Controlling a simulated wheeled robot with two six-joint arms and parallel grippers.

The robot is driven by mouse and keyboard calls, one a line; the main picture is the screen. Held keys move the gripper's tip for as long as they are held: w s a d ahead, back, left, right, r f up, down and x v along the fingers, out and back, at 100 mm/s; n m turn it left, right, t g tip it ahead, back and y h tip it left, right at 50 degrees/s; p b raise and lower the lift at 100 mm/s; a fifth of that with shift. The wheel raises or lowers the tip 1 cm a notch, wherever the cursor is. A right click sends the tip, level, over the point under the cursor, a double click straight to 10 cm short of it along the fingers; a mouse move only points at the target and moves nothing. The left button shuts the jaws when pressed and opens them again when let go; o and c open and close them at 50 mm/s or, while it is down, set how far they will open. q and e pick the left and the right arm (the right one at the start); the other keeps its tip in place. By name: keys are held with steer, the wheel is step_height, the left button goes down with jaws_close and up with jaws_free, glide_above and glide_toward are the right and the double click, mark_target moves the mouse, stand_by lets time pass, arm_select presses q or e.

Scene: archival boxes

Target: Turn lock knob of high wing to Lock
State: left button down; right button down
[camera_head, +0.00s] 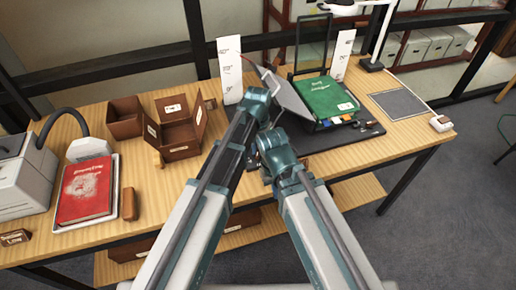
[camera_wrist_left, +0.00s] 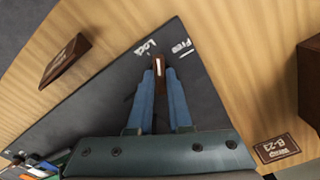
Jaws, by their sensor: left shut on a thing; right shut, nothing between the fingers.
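In the left wrist view, the brown lock knob (camera_wrist_left: 158,64) with a white line stands between the fingertips of my left gripper (camera_wrist_left: 160,76), which is shut on it. The printed words Lock (camera_wrist_left: 147,47) and Free (camera_wrist_left: 184,46) lie beyond it on the dark base (camera_wrist_left: 105,90). The white line points away from the gripper, seemingly between the two words. In the head view the grey high wing (camera_head: 290,97) is tilted up beside the green book (camera_head: 325,97); my left wrist hides the knob. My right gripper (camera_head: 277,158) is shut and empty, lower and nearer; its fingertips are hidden.
White angle scales (camera_head: 230,70) stand behind the cradle. Brown boxes (camera_head: 180,135), a red book (camera_head: 86,190) and a grey machine (camera_head: 25,175) are on the left of the table. A grey mat (camera_head: 400,104) lies at right. A brown wedge block (camera_wrist_left: 66,60) is near the base.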

mark_target(258, 151)
arm_select(q)
steer(key=n, duration=0.5)
steer(key=shift+n, duration=0.4)
stand_by(0.4)
steer(key=c, duration=0.8)
jaws_free()
steer(key=shift+c, duration=0.2)
steer(key=shift+r, duration=0.1)
step_height(258, 151, up, 14)
steer(key=p, duration=1.3)
steer(key=shift+f+p, duration=0.2)
steer(key=shift+p, duration=0.2)
